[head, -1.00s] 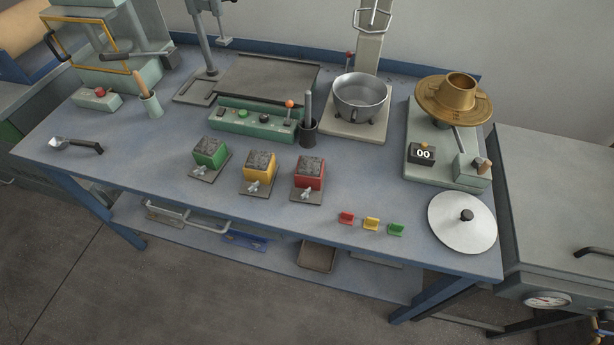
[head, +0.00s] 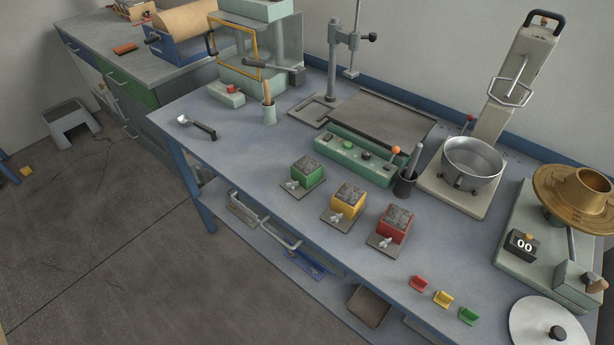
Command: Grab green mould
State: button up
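The green mould (head: 306,173) is a small green cube form filled with grey, rough material. It sits upright on a dark base plate with a metal wing clamp at its front, on the blue-grey bench. It is the leftmost of a row of similar moulds, beside the yellow mould (head: 348,199) and the red mould (head: 394,224). My gripper is not in view.
A green control box (head: 350,156) stands behind the moulds. A dark cup (head: 405,184) with a rod and a metal bowl (head: 473,162) stand to the right. A scoop (head: 198,127) lies left. Small coloured clips (head: 442,298) lie near the front edge. Bench left of the green mould is clear.

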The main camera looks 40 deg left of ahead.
aim_at(308, 171)
jog(key=j+u, duration=0.15)
jog(key=j, duration=2.55)
jog(key=k, duration=0.05)
